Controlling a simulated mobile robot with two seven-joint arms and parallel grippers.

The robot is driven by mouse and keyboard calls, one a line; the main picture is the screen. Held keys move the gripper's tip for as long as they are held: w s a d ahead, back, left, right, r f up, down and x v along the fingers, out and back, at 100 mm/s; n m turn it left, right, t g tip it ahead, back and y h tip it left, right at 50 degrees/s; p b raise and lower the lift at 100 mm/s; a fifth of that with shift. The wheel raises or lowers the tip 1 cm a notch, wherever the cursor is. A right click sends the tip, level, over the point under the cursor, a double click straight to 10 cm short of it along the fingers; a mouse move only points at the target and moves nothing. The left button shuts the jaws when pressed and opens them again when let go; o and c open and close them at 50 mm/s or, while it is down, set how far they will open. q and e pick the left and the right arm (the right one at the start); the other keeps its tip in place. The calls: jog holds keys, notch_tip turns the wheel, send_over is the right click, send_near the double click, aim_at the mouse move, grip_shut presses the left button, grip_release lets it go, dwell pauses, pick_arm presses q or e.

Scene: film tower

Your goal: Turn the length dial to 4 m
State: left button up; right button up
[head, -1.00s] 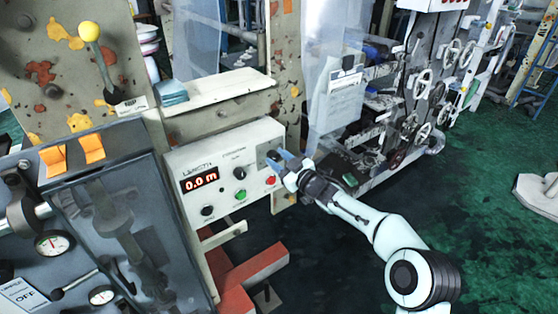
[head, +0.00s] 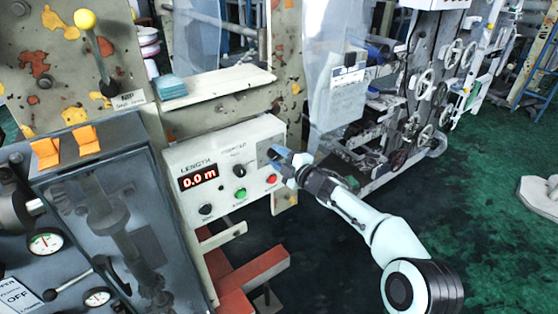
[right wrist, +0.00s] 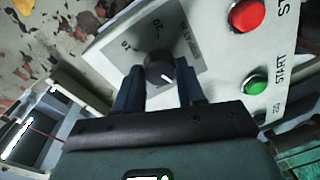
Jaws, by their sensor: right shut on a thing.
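The length dial is a round black knob with a white pointer line. It shows in the right wrist view (right wrist: 158,66) on a grey plate (right wrist: 190,25) with small markings. The pointer slants toward the lower right of that picture; I cannot read which mark it meets. My right gripper (head: 276,159) has its two blue fingers on either side of the knob and is shut on it. In the head view the fingers hide the knob. The red display (head: 199,178) on the white control panel (head: 228,203) reads 0.0 m. My left gripper is not in view.
Smaller black knobs (head: 239,171) are further left. A shelf (head: 222,88) with a blue stack (head: 172,87) juts out above the panel. Clear plastic sheeting (head: 325,70) hangs to the right.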

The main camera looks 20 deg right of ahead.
jog(key=shift+n+b, duration=0.45)
jog(key=shift+n, duration=0.55)
jog(key=o, duration=1)
jog(key=shift+o, duration=0.2)
jog(key=b+v, duration=0.2)
jog(key=v, duration=1.1)
jog(key=shift+s, duration=0.25)
